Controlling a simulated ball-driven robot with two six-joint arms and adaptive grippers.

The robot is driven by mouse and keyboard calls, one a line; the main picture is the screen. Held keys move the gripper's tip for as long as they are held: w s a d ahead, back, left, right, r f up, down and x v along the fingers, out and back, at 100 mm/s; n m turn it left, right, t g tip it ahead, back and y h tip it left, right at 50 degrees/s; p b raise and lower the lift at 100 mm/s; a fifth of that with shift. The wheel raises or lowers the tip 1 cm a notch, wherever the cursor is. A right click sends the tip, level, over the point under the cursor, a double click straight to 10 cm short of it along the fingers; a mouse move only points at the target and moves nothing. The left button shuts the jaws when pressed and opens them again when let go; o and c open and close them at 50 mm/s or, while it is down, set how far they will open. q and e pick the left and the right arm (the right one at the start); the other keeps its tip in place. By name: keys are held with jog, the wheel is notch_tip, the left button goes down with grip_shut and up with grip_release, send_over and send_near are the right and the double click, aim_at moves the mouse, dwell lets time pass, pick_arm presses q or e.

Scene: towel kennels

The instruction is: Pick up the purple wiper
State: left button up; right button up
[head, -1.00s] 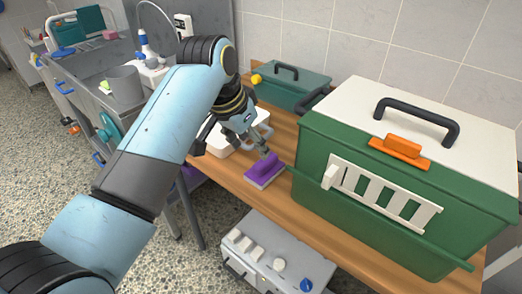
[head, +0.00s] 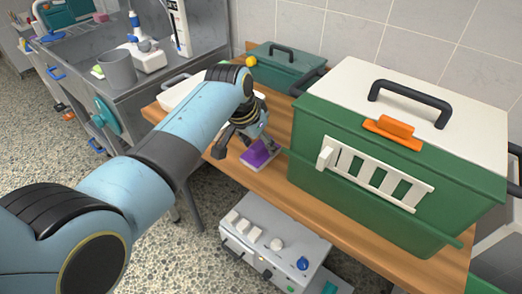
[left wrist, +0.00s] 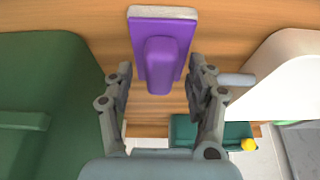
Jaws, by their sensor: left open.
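The purple wiper (head: 258,155) lies on the wooden table, close to the front edge and left of the large green carrier. It has a purple top with a raised handle and a pale base. In the left wrist view the wiper (left wrist: 161,50) shows with its handle pointing between my fingers. My left gripper (left wrist: 160,82) is open, with one finger on each side of the handle and gaps on both sides. In the head view my left gripper (head: 262,143) is right at the wiper and partly hides it. My right gripper is not in view.
The large green carrier (head: 375,145) with a white lid stands close on the right. A small dark green box (head: 290,65) is behind. A grey control box (head: 270,250) sits below the table (head: 340,225).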

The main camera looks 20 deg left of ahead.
aim_at(259, 143)
pick_arm(q)
jog(key=shift+c, duration=0.4)
grip_shut()
jog(key=shift+r, duration=0.15)
notch_tip(259, 143, up, 10)
jog(key=c, duration=0.6)
grip_release()
jog(key=c, duration=0.4)
